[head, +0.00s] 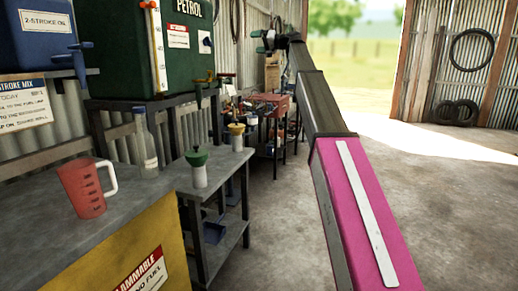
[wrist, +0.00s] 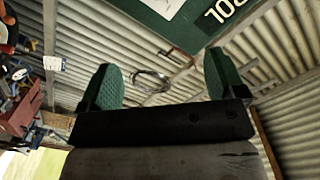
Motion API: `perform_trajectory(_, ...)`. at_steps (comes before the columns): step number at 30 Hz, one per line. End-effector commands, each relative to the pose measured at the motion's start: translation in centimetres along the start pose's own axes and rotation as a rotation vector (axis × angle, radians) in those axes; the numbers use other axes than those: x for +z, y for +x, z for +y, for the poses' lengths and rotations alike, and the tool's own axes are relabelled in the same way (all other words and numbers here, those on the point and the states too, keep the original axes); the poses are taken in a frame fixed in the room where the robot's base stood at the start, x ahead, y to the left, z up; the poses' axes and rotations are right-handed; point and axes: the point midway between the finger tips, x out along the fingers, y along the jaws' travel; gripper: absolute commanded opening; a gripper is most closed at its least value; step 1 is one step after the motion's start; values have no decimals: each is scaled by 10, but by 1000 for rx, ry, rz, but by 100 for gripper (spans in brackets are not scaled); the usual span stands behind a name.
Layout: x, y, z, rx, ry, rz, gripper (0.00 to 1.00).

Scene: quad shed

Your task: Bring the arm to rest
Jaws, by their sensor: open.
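My arm reaches up and away from the lower right in the head view, over the shed floor. At its far end is my gripper (head: 264,42), small in that view and near the shed's open doorway. In the wrist view my gripper (wrist: 160,85) shows two green padded fingers set wide apart. It is open, with nothing between the fingers. Behind the fingers are the corrugated wall and a coil of wire or cable (wrist: 152,79). The gripper touches nothing that I can see.
A yellow cabinet (head: 120,255) at left bears a red jug (head: 85,188) and a clear bottle (head: 145,143). A grey stand (head: 228,165) beside it holds two capped bottles. A green petrol tank (head: 125,45) stands behind. The concrete floor (head: 440,220) at right is clear.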

Motion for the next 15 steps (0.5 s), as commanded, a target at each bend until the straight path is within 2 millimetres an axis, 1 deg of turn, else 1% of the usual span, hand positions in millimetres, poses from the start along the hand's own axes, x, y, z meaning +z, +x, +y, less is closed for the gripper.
perform_trajectory(1,8,0,5,8,5,-5,89)
perform_trajectory(8,38,-3,33,56,24,-26,89)
perform_trajectory(14,80,-9,69,123,49,-57,89)
perform_trajectory(15,93,-10,79,141,56,-65,89)
